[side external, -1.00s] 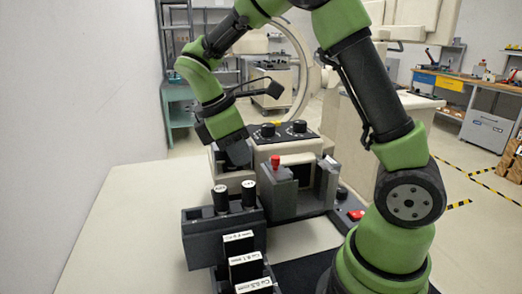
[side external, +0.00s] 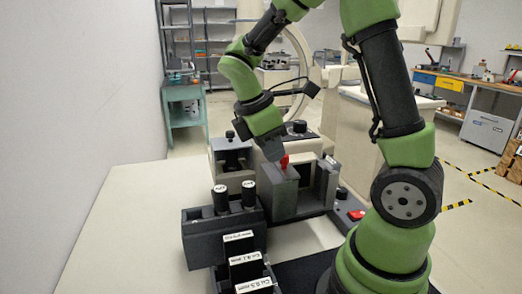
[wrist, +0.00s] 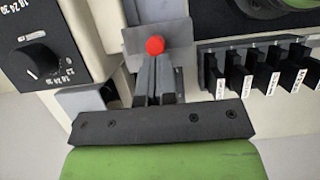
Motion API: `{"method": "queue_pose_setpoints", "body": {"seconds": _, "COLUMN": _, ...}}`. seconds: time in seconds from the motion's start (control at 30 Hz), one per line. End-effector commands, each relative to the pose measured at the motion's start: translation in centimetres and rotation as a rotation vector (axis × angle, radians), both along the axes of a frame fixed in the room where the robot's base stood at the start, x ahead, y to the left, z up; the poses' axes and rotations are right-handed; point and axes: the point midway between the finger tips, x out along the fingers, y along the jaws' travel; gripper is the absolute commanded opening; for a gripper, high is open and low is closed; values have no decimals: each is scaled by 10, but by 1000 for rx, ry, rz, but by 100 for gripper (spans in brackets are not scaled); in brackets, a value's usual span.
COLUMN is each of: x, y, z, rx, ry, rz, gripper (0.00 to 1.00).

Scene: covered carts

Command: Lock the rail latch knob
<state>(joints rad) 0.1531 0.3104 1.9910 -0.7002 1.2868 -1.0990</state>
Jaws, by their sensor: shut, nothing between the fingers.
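The red latch knob (side external: 284,162) stands on top of a grey block (side external: 277,190) on the machine's front. In the wrist view the round red knob (wrist: 155,45) lies just beyond the tips of my gripper (wrist: 155,62). My gripper's fingers are together with nothing between them. In the side view my gripper (side external: 274,155) is tilted down beside the knob, on its left. I cannot tell whether they touch.
A dark rack (side external: 230,225) with black cylinders and labelled slots stands in front; labelled slots (wrist: 255,75) also show in the wrist view. A black dial (wrist: 40,60) is on the machine. A red button (side external: 356,214) is at the right. The table (side external: 115,220) is clear at left.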

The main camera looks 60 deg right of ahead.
Motion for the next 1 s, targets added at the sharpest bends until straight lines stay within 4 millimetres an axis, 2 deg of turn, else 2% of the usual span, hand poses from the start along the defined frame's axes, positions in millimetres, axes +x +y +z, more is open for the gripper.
{"method": "queue_pose_setpoints", "body": {"seconds": 0.37, "x": 2, "y": 2, "z": -1, "rx": -3, "ry": 9, "rz": 3, "gripper": 0}}
{"method": "queue_pose_setpoints", "body": {"seconds": 0.6, "x": 32, "y": 32, "z": 0, "rx": -2, "ry": 1, "rz": 8, "gripper": 0}}
{"method": "queue_pose_setpoints", "body": {"seconds": 0.8, "x": 42, "y": 41, "z": 44, "rx": -2, "ry": -5, "rz": 1, "gripper": 0}}
{"method": "queue_pose_setpoints", "body": {"seconds": 1.0, "x": 50, "y": 49, "z": 75, "rx": -2, "ry": -3, "rz": 1, "gripper": 0}}
